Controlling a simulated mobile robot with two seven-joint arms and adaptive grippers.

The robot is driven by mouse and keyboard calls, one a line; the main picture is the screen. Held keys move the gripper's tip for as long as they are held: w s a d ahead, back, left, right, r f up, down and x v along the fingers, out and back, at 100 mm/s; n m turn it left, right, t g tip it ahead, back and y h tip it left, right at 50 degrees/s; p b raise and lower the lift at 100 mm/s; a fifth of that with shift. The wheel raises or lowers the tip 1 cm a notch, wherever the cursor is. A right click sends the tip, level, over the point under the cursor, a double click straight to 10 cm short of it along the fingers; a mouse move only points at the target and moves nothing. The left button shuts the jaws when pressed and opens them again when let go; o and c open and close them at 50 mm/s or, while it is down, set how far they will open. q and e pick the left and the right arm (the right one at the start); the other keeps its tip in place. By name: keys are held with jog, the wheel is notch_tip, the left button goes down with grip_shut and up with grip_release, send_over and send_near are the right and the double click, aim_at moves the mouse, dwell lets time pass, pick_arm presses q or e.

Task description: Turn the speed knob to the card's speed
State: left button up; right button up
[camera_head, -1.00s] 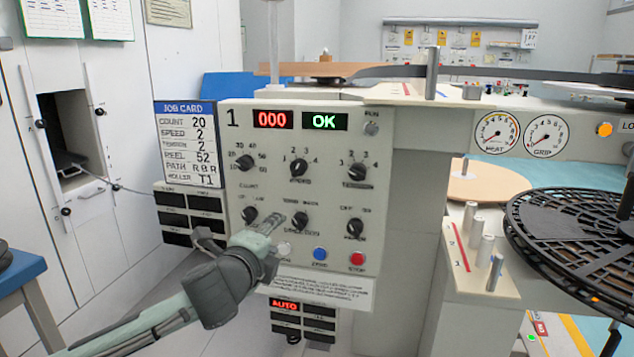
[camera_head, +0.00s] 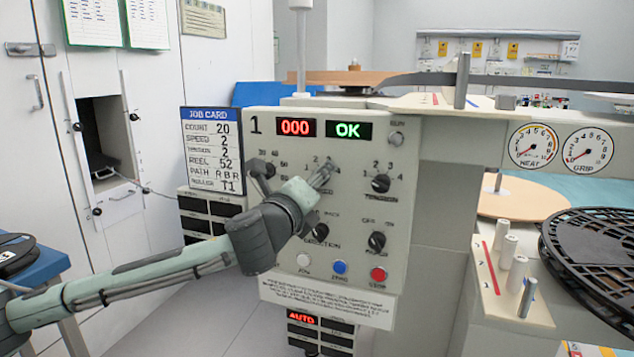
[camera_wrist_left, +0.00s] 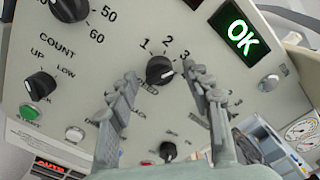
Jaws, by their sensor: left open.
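The speed knob (camera_wrist_left: 160,70) is black, on the panel, with marks 1, 2 and 3 around its top in the left wrist view. Its ridge slants, but I cannot tell firmly which mark it points at. My left gripper (camera_head: 322,176) is open in front of the panel and hides the knob in the head view. In the left wrist view the fingers (camera_wrist_left: 165,75) stand on either side of the knob; contact is not clear. The job card (camera_head: 213,150) reads speed 2. The panel (camera_head: 390,150) displays 000 and OK. My right gripper is out of view.
The tension knob (camera_head: 381,183) is right of my gripper. The count knob (camera_head: 262,168) is to its left. The direction knob (camera_head: 317,233) and several buttons, including a red stop button (camera_head: 378,274), sit below. A black reel (camera_head: 600,245) lies at the right.

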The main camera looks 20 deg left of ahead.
pick_arm(q)
jog(key=c, duration=1.1)
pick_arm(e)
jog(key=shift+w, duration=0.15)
pick_arm(q)
jog(key=shift+n, duration=0.3)
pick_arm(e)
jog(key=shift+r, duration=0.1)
pick_arm(q)
jog(key=n+p, duration=0.1)
jog(key=n, duration=0.7)
jog(key=shift+r+p, duration=0.1)
jog(key=shift+p, duration=0.25)
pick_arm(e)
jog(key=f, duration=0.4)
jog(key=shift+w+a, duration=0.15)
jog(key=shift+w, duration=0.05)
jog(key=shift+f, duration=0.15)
